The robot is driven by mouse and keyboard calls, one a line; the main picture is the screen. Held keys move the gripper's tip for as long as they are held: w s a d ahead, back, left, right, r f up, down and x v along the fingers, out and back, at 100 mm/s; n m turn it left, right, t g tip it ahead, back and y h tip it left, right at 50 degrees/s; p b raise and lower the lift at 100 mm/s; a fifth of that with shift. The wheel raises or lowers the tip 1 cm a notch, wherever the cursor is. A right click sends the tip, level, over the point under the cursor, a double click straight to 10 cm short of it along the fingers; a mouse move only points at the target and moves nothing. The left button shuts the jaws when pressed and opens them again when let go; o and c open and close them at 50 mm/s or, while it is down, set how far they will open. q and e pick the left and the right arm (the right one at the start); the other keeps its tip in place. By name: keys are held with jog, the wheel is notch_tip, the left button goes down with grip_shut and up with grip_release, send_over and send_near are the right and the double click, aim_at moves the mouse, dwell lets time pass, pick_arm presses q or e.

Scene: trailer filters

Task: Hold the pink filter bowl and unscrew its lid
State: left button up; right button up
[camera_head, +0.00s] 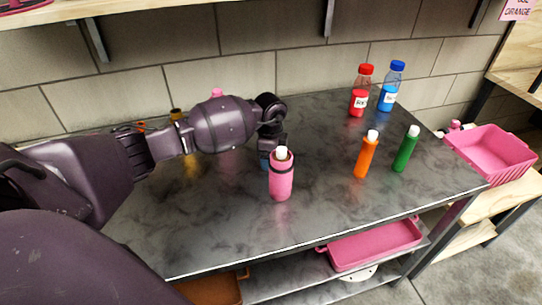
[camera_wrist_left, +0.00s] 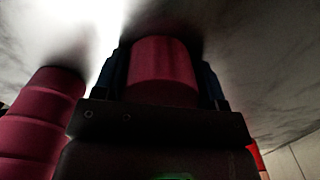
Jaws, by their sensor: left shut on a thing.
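The pink filter bowl (camera_head: 281,183) stands upright near the middle of the grey table, with a white cylindrical piece (camera_head: 282,153) at its top. My left gripper (camera_head: 279,162) reaches it from behind and is shut around its upper part. In the left wrist view the pink body (camera_wrist_left: 163,72) sits between the two dark blue fingers. A second pink, ribbed cylinder (camera_wrist_left: 42,125) shows at the left of that view, apart from the gripper; I cannot tell whether it is a lid. A small pink top (camera_head: 216,92) shows behind my left arm. My right gripper is not in view.
Orange (camera_head: 366,157) and green (camera_head: 406,150) bottles with white tops stand to the right. Red (camera_head: 359,98) and blue (camera_head: 388,94) labelled bottles stand behind them. A pink crate (camera_head: 490,152) is off the table's right end. The front table area is clear.

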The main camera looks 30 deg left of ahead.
pick_arm(q)
jog(key=shift+r, duration=0.15)
jog(key=o, duration=1)
